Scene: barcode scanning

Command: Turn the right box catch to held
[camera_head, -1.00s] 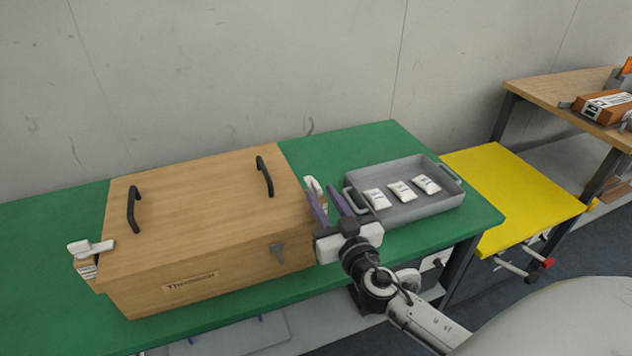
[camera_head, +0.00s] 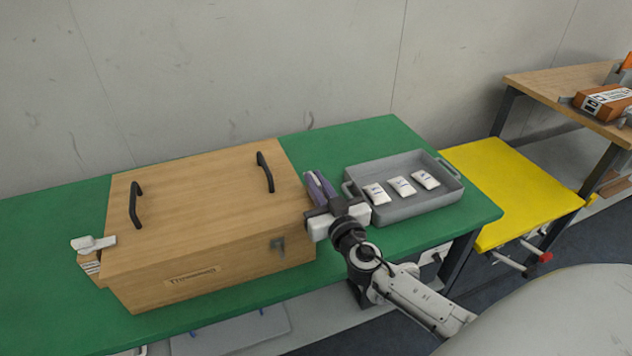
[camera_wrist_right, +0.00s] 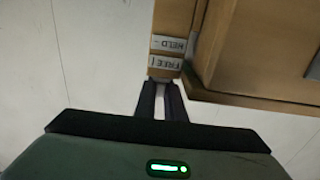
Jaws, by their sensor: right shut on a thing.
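The wooden box (camera_head: 205,225) stands shut on the green table. My right gripper (camera_head: 320,178) is at its right end, shut on the right box catch. In the right wrist view, a pale sliver of the right box catch (camera_wrist_right: 161,100) shows between the two dark fingers. Just beyond them, a wooden block (camera_wrist_right: 166,20) carries a "FREE" label (camera_wrist_right: 165,63), nearest the fingers, and a "HELD" label (camera_wrist_right: 168,44) farther off. In the head view my gripper hides this catch. A white left box catch (camera_head: 93,243) shows at the box's left end. My left gripper is not in view.
A grey tray (camera_head: 410,207) with several white packets stands just right of my right gripper. Two black handles (camera_head: 135,205) rise from the box lid. A yellow platform (camera_head: 515,195) and a wooden table (camera_head: 545,90) lie farther right.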

